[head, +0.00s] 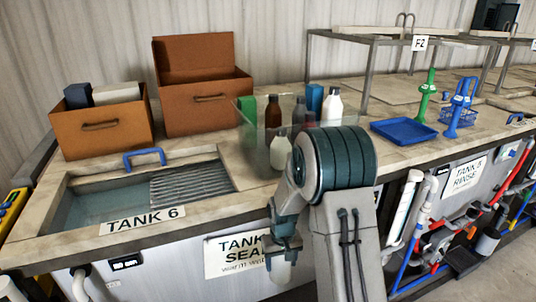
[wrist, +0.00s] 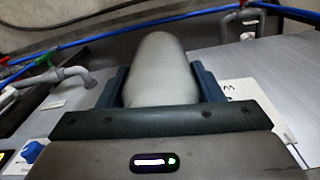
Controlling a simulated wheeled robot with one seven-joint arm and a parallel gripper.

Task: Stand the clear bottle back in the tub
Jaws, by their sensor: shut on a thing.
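My gripper (head: 282,247) hangs low in front of the counter at Tank 6. It is shut on a pale translucent bottle (head: 283,271), which I take to be the clear bottle. In the wrist view the bottle (wrist: 160,72) lies between the two fingers of my gripper (wrist: 160,88). The clear tub (head: 246,133) stands on the counter, above and behind the gripper. It holds several bottles, among them a brown bottle (head: 273,111) and a white-capped-looking pale one (head: 332,105). My arm hides the tub's front right part.
Tank 6's sink (head: 110,205) with a blue handle (head: 144,158) is left of the tub. Two brown boxes (head: 203,112) stand behind. Pipes (head: 404,205) run below the counter front.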

